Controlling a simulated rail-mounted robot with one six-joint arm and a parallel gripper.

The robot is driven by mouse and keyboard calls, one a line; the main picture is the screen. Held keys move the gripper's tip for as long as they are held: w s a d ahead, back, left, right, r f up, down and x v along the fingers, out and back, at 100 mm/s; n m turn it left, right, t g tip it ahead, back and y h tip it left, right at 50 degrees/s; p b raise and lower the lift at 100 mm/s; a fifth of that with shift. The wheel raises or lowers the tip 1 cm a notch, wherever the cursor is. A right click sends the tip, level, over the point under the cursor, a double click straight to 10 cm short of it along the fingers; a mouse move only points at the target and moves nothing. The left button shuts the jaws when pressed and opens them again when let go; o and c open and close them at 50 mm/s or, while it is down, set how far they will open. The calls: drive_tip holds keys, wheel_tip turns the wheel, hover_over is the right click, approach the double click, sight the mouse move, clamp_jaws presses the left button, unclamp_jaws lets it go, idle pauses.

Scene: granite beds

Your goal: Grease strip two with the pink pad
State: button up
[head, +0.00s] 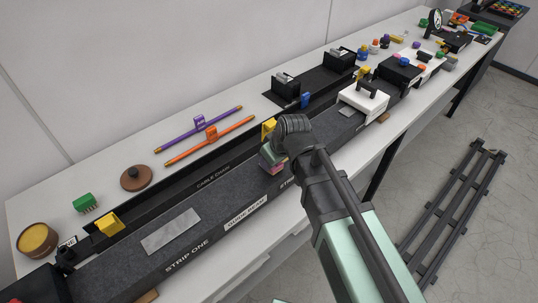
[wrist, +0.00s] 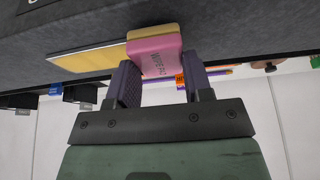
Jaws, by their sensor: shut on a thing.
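My gripper (wrist: 160,85) is shut on the pink pad (wrist: 153,57), which has a pale yellow face and printed lettering. The pad's yellow face is at the dark granite, overlapping one end of a yellowish strip (wrist: 85,60) in the wrist view; I cannot tell whether it presses on it. In the head view my gripper (head: 272,160) is low over the granite bed (head: 225,203), beside a label starting "STRI" that is partly hidden. My arm hides the surface there. The bare silver plate of strip one (head: 170,231) lies to the left.
A white block with a black handle (head: 363,98) stands on the bed to the right. Yellow blocks (head: 109,224) sit along the cable chain channel behind. Purple and orange rods (head: 210,140), a brown round lid (head: 136,178) and a yellow-filled tub (head: 38,240) lie on the table.

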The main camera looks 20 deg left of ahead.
drive_tip(key=shift+w+a, duration=0.65)
drive_tip(key=shift+a, duration=0.35)
drive_tip(key=shift+s+d, duration=0.35)
drive_tip(key=shift+d, duration=0.2)
drive_tip(key=shift+s+d, duration=0.35)
drive_tip(key=shift+d, duration=0.2)
drive_tip(key=shift+w+a, duration=0.35)
drive_tip(key=shift+a, duration=0.2)
drive_tip(key=shift+w+a, duration=0.3)
drive_tip(key=shift+a, duration=0.2)
drive_tip(key=shift+r+p, duration=0.9)
drive_tip(key=shift+p, duration=0.1)
